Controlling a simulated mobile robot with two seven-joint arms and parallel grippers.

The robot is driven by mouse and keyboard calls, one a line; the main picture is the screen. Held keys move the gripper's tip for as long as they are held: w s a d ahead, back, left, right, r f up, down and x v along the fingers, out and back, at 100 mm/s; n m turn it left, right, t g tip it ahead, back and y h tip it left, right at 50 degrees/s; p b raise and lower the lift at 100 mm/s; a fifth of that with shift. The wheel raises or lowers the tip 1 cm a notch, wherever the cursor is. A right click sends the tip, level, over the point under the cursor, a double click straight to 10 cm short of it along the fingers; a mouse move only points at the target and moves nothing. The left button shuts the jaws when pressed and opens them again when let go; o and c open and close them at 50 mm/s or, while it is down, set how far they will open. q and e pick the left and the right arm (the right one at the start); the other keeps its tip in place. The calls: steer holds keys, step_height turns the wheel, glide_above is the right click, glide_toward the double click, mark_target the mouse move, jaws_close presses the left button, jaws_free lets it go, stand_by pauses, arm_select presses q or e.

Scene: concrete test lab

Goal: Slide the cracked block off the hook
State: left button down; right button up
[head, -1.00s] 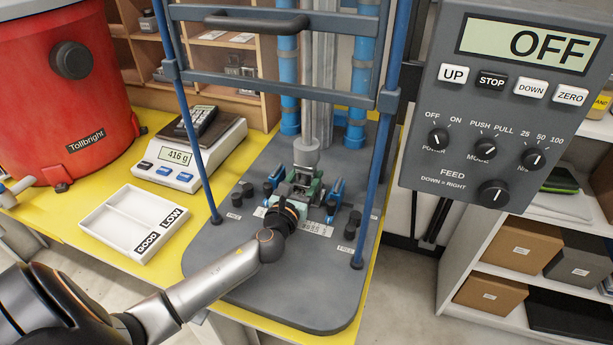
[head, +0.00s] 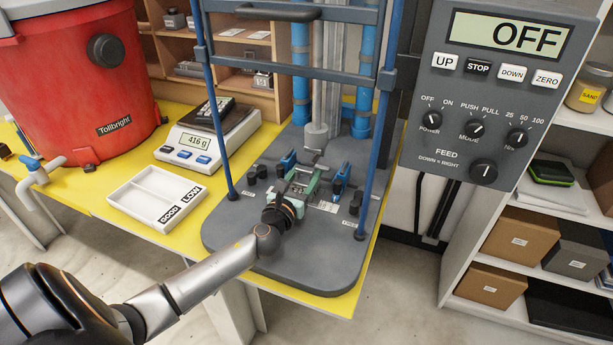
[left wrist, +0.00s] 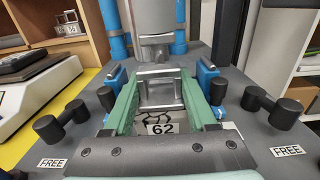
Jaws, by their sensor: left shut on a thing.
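The left gripper (head: 303,184) is low over the grey base plate of the test frame, in front of the column. In the left wrist view its green fingers (left wrist: 162,106) close on the sides of a grey block (left wrist: 155,116). The block has a white label reading 62 and dark crack-like lines beside it. I cannot tell whether hook and block touch. The right gripper is not in view.
Blue clamps (head: 342,178) and black knobs (head: 356,203) flank the gripper. Blue uprights (head: 216,110) stand at both sides. A white two-part tray (head: 138,198) marked GOOD and LOW lies left, near a scale (head: 203,140). The control box (head: 492,90) reads OFF.

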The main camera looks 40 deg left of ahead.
arm_select(q)
steer(key=shift+c, duration=0.6)
jaws_free()
steer(key=shift+s, duration=0.1)
steer(key=v, duration=1)
steer(key=shift+s+d+f+b, duration=0.1)
steer(key=shift+s+b, duration=0.1)
steer(key=shift+b, duration=0.2)
steer(key=shift+v, duration=0.9)
